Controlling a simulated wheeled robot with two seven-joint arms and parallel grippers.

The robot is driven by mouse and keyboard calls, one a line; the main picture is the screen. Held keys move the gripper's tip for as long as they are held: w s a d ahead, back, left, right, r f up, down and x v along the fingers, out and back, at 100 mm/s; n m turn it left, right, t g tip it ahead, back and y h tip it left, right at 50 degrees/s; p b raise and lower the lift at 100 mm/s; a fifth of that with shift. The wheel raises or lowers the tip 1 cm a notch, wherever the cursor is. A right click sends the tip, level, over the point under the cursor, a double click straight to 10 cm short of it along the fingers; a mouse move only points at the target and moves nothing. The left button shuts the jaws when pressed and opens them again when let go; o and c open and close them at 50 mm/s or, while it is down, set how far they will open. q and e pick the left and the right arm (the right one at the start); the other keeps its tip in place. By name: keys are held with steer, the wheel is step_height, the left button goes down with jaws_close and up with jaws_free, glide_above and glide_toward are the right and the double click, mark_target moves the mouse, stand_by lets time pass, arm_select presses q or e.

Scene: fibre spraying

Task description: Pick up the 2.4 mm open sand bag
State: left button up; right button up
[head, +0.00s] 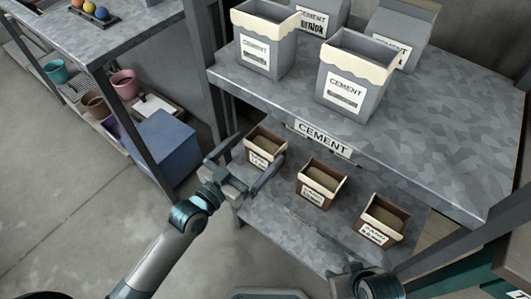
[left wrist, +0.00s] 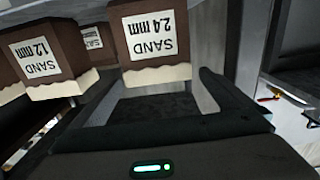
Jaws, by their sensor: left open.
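The open sand bag labelled 2.4 mm (left wrist: 148,40) is brown with a cream rim and appears upside down in the left wrist view. In the head view it appears to be the leftmost small bag (head: 263,150) on the lower shelf, with brown sand inside. My left gripper (head: 254,160) is open in front of this bag. In the left wrist view its fingers (left wrist: 157,82) point toward the bag, one to each side; I cannot tell whether they touch it. My right gripper (head: 347,272) is at the bottom of the head view, its jaws unclear.
Two more small sand bags stand to the right, a middle one (head: 321,183) and a right one (head: 383,220). A 1.2 mm label shows on a neighbour (left wrist: 40,62). Larger cement bags (head: 354,78) stand on the upper shelf (head: 440,130). A blue box (head: 165,143) is at left.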

mark_target(272, 136)
arm_select(q)
steer(key=shift+x, duration=1.85)
steer(key=w+d, duration=0.1)
steer(key=w+d+f, duration=0.1)
steer(key=w, duration=0.1)
steer(key=shift+d, duration=0.25)
steer(key=shift+w+d+f, duration=0.1)
steer(key=shift+w+d, duration=0.25)
steer(key=shift+w, duration=0.2)
steer(key=c, duration=2.2)
steer(key=shift+o, duration=0.2)
